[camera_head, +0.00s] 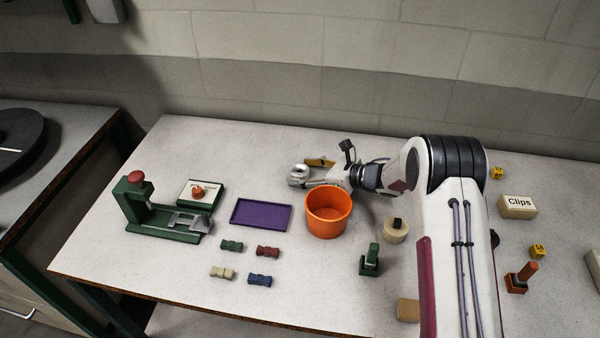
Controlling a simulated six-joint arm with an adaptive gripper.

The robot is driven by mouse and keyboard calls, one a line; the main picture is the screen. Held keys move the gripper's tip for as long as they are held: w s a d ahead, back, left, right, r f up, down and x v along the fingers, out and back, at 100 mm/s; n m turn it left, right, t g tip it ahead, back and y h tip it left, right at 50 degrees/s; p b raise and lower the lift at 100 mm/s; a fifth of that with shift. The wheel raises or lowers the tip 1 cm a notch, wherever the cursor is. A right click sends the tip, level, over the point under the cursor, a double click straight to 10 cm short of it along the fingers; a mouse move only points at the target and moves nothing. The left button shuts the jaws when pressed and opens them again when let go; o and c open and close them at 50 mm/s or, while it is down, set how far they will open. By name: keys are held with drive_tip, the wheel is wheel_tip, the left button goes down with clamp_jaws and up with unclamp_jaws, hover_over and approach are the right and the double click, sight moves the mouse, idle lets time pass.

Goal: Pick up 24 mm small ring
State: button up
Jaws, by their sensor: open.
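A small silver-grey round piece with a light ring-shaped top (299,170) stands at the back of the table, left of my arm's end. Its size cannot be read, so I cannot tell whether it is the 24 mm small ring. My gripper (316,174) is open and low behind the orange bucket, pointing left with its fingers by this piece. I cannot tell whether they touch it. The bucket's rim and my wrist hide part of the gripper. A small orange round piece (198,192) lies on a white-topped green block (201,200) at the left.
An orange bucket (328,222) stands just in front of my gripper. A purple tray (261,226), a green press (150,212) and several small coloured blocks (268,251) are to the left. A Clips box (517,206) is right of my arm. The table's back left is clear.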

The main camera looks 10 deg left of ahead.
sight(304, 171)
drive_tip(key=shift+c, duration=0.4)
drive_tip(key=c, duration=1.2)
drive_tip(key=shift+r, duration=0.15)
drive_tip(key=shift+r, duration=4.9)
